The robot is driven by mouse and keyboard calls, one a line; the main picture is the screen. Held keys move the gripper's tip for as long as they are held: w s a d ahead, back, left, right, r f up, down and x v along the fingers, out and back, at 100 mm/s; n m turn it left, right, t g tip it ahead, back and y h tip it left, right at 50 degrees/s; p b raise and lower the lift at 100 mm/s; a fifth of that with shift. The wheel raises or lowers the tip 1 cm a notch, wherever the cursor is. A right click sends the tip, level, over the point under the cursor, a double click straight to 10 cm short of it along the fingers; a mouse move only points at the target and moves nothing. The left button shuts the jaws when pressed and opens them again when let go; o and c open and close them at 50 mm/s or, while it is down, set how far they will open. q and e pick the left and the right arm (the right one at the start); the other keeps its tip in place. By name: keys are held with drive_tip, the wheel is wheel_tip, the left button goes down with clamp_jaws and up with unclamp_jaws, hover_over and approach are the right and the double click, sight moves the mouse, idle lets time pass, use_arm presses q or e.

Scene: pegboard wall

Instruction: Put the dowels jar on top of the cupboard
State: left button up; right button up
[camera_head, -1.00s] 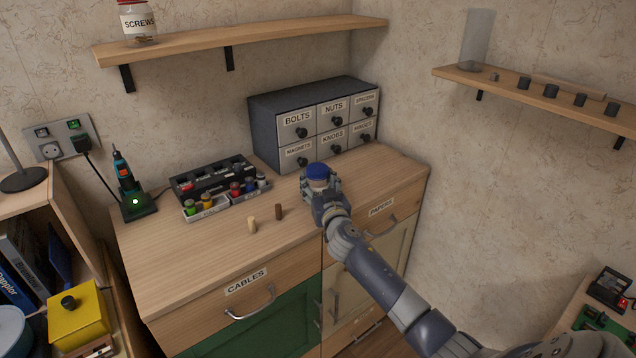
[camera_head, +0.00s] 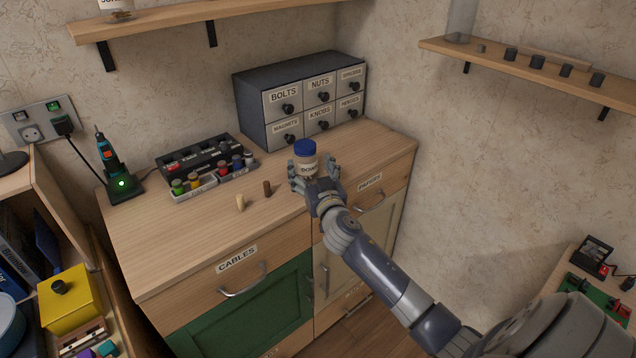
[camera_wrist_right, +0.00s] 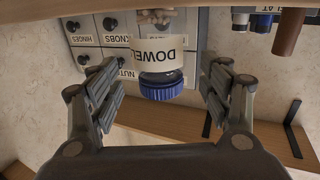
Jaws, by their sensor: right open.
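The dowels jar (camera_head: 306,161) has a blue lid, a clear body and a pale label, and stands upright on the wooden cupboard top (camera_head: 215,236). In the right wrist view, which is upside down, the jar (camera_wrist_right: 162,55) shows its "DOWEL" label and sits between the fingers. My right gripper (camera_head: 313,172) is open, with its fingers spread on either side of the jar. In the wrist view a gap shows between each finger and the jar. My left gripper is not in view.
The grey drawer cabinet (camera_head: 300,105) stands behind the jar. A light dowel (camera_head: 241,203) and a dark dowel (camera_head: 267,188) stand to its left, near an organiser tray (camera_head: 205,168) of small bottles. Wall shelves (camera_head: 200,22) (camera_head: 530,75) hang above. The cupboard's front left top is clear.

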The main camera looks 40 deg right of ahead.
drive_tip(key=v, duration=0.7)
idle(0.4)
